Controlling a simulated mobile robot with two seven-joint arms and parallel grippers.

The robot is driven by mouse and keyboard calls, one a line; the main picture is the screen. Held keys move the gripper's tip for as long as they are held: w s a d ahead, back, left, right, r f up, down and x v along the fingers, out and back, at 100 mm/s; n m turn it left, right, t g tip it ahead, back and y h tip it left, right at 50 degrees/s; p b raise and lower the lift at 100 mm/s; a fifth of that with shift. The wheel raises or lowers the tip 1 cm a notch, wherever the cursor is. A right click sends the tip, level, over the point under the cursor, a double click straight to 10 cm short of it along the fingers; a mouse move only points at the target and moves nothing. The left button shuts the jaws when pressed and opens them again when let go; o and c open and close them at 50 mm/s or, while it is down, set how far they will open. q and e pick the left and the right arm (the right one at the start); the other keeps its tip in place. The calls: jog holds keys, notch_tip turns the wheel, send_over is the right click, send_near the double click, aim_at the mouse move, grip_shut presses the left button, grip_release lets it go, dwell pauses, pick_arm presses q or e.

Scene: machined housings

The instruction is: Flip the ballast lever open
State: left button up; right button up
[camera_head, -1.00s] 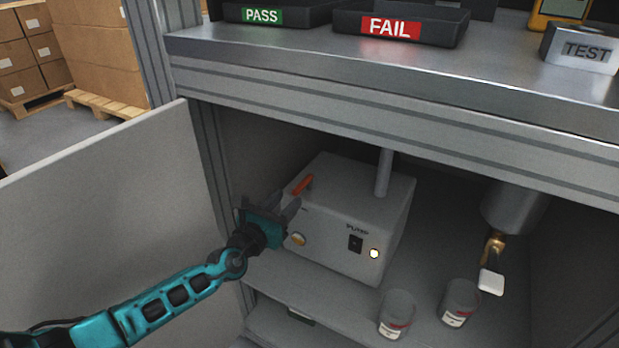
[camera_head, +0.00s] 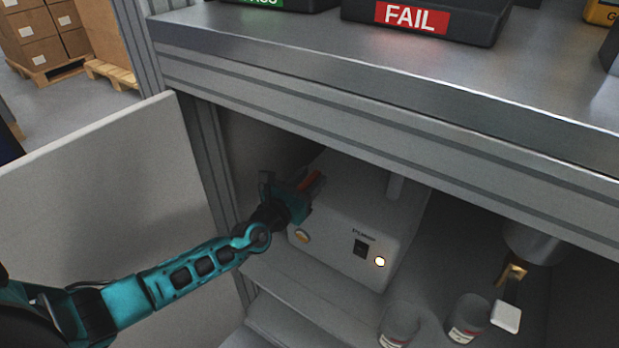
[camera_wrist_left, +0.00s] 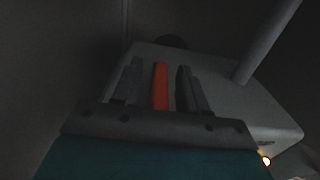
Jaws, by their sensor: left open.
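The ballast lever is an orange bar (camera_head: 311,182) on the top left of the white pump box (camera_head: 345,235), inside the cabinet. My left gripper (camera_head: 304,188) is at the lever, over the box's left edge, and hides part of it. In the left wrist view the orange lever (camera_wrist_left: 160,86) stands between the two open grey fingers, with a gap on each side. The fingers do not appear to press on it. My right gripper is not in view.
The cabinet door (camera_head: 95,200) stands open at left, beside my left arm. The bench edge (camera_head: 390,110) hangs over the pump. A grey pipe (camera_head: 395,186) rises from the box. Two jars (camera_head: 398,325) and a brass valve with a white handle (camera_head: 507,315) are at right.

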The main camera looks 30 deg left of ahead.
pick_arm(q)
jog(key=shift+c, duration=0.3)
jog(key=shift+c, duration=0.8)
grip_shut()
jog(key=shift+r, duration=0.1)
